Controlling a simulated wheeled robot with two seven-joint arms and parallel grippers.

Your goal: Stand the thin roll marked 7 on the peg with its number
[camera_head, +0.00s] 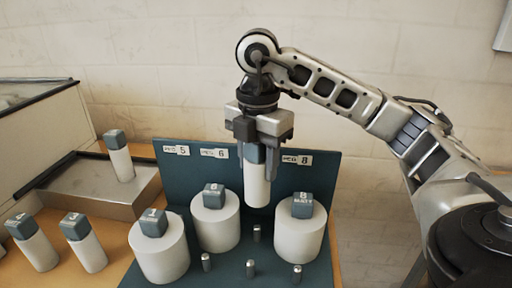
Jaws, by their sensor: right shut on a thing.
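My right gripper (258,143) is shut on a thin white roll (257,186) with a blue-grey cap, held upright above the blue board. No number is readable on this roll. Its lower end is above a short grey metal peg (257,233), with a gap between them. This peg stands between two thick white rolls. On the board's back panel (325,180) I read labels for pegs 5 (177,150), 6 (214,153) and 8 (297,160). The stretch between 6 and 8 is hidden by my gripper and the held roll. My left gripper is not in view.
Thick capped rolls stand left (160,255), centre (215,225) and right (300,238); the last cap reads 8. Bare pegs (250,268) line the front.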

